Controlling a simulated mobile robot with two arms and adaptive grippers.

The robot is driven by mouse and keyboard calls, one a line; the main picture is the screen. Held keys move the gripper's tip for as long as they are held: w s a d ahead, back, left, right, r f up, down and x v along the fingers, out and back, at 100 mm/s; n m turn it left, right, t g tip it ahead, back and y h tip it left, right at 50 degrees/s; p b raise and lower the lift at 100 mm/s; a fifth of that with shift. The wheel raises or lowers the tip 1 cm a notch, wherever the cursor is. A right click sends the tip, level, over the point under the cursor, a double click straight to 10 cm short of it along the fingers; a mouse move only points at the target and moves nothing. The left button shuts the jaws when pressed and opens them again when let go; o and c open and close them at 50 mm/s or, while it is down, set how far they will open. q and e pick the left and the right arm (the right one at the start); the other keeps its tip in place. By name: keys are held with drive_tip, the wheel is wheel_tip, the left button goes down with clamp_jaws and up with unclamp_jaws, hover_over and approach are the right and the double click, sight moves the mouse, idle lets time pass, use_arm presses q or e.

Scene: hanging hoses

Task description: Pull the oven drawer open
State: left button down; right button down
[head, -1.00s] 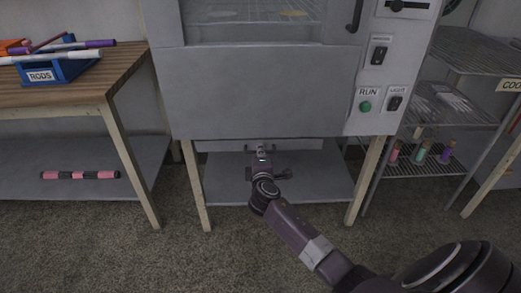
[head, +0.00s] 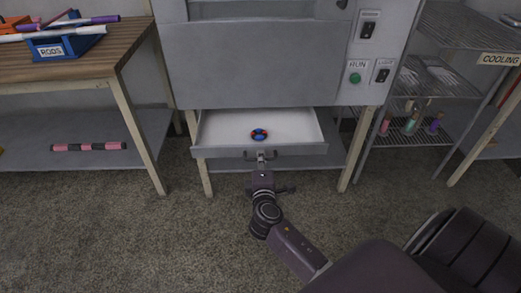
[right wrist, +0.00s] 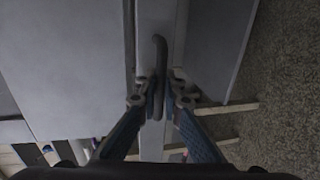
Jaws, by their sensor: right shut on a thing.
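The oven drawer (head: 226,152) is pulled out below the grey oven (head: 255,65), its white inside showing. My right gripper (head: 261,158) is at the middle of the drawer front and shut on the drawer handle. In the right wrist view the dark curved handle (right wrist: 159,50) stands between the two fingers (right wrist: 157,98). My left gripper is in neither view.
A wooden table (head: 92,75) with a blue RODS bin (head: 62,47) stands at left, a pink and black rod (head: 88,147) on its lower shelf. A wire rack (head: 440,80) with bottles stands at right. Carpet in front is clear.

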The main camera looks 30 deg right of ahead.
drive_tip(key=shift+s+a, duration=0.2)
drive_tip(key=shift+s, duration=0.1)
drive_tip(key=c, duration=2.3)
unclamp_jaws()
drive_tip(key=shift+c, duration=0.2)
drive_tip(key=v, duration=1.2)
drive_tip(key=shift+f, duration=0.1)
